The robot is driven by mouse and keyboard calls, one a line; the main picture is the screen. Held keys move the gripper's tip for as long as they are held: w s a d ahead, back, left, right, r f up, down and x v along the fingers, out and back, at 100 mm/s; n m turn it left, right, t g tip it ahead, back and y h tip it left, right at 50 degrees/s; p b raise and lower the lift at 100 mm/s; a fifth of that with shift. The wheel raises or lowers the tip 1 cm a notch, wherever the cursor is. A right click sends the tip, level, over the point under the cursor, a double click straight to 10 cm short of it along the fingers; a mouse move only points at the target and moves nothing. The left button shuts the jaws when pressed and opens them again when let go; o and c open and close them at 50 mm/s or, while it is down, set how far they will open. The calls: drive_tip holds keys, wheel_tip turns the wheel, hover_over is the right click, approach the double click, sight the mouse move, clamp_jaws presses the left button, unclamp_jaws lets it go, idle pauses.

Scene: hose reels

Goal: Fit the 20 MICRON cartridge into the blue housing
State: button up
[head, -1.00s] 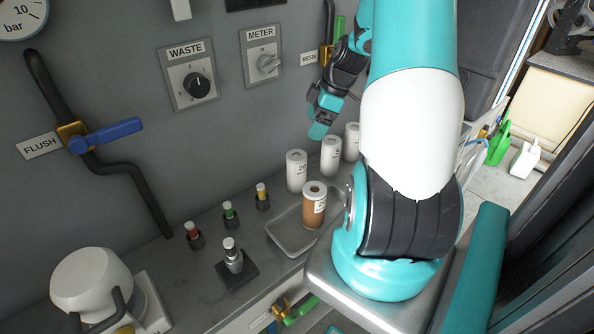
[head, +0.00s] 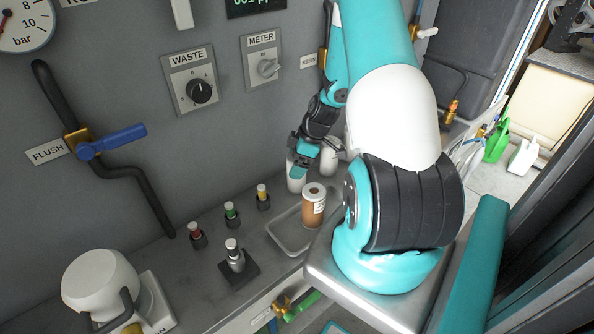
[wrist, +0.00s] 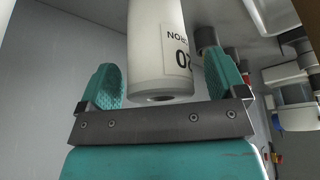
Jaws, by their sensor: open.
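The white 20 MICRON cartridge (wrist: 152,45) stands between the two teal fingers of my gripper (wrist: 160,80) in the wrist view; its label shows "20" and part of "MICRON". The fingers are apart, with a gap visible on the left side. In the head view my gripper (head: 302,160) is over the left white cartridge (head: 295,184) on the bench and hides its upper part. Another white cartridge (head: 328,160) stands just to the right, partly covered by my arm. I cannot make out a blue housing in either view.
A brown cartridge (head: 313,206) stands in a shallow grey tray (head: 283,238) in front of the white ones. A blue-handled FLUSH valve (head: 110,141) and a WASTE knob (head: 199,91) are on the wall.

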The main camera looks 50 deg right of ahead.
drive_tip(key=shift+c, duration=0.2)
drive_tip(key=c, duration=1)
drive_tip(key=shift+c, duration=0.2)
